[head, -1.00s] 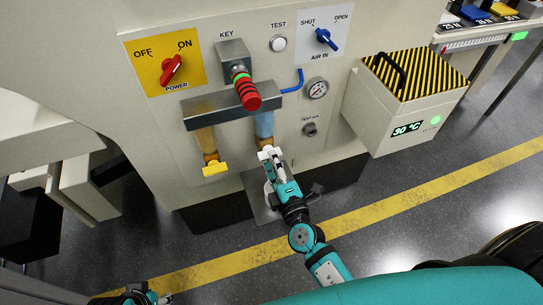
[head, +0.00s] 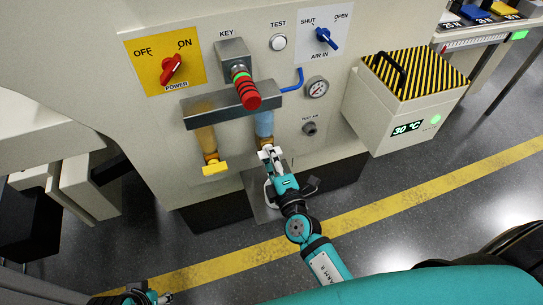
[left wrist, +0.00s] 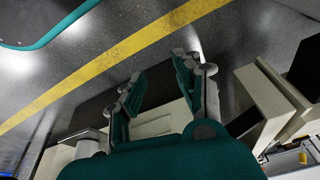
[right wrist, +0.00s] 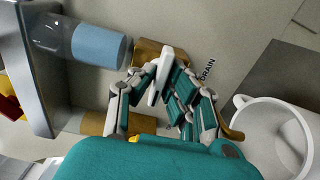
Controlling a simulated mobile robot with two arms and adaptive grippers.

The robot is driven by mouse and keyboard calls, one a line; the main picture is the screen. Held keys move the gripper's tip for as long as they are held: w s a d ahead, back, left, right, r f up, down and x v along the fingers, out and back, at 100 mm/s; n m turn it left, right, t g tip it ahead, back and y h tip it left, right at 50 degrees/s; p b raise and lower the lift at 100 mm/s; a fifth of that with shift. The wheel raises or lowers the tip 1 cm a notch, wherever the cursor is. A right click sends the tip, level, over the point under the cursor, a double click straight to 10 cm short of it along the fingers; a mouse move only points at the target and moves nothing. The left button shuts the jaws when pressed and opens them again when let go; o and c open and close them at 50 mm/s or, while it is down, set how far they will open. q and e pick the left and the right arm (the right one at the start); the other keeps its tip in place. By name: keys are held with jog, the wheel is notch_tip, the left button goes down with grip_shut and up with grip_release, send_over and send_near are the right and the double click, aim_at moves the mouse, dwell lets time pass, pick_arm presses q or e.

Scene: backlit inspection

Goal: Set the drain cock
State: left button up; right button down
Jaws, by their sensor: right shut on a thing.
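The drain cock shows in the right wrist view as a white lever (right wrist: 160,78) by a brass fitting (right wrist: 149,50) under the blue-filled bowl (right wrist: 98,46). The word DRAIN is printed on the panel beside it. My right gripper (right wrist: 157,88) is shut on the white lever; it also shows in the head view (head: 270,157), below the blue bowl (head: 264,124). The fingers hide part of the lever and fitting. My left gripper (left wrist: 155,88) is open and empty, low by the floor; only part of it shows at the head view's bottom left (head: 150,297).
A yellow-handled cock (head: 215,168) hangs left of the gripped one. A white cup (right wrist: 272,135) stands below the drain. The floor in front is clear.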

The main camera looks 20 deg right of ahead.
jog(key=shift+n, duration=0.3)
jog(key=n, duration=0.2)
jog(key=shift+n+p, duration=0.3)
jog(key=shift+p, duration=0.05)
jog(key=n, duration=0.3)
jog(key=shift+n+p, duration=0.3)
jog(key=shift+n, duration=0.5)
jog(key=n, duration=0.2)
jog(key=shift+n+p, duration=0.4)
jog(key=n+p, duration=0.1)
jog(key=n, duration=0.4)
pick_arm(q)
notch_tip(320, 180, down, 15)
jog(key=s+g+p, duration=0.1)
jog(key=shift+s, duration=0.3)
pick_arm(e)
jog(key=shift+f+n, duration=0.1)
jog(key=shift+n, duration=1.2)
pick_arm(q)
jog(key=shift+f, duration=0.1)
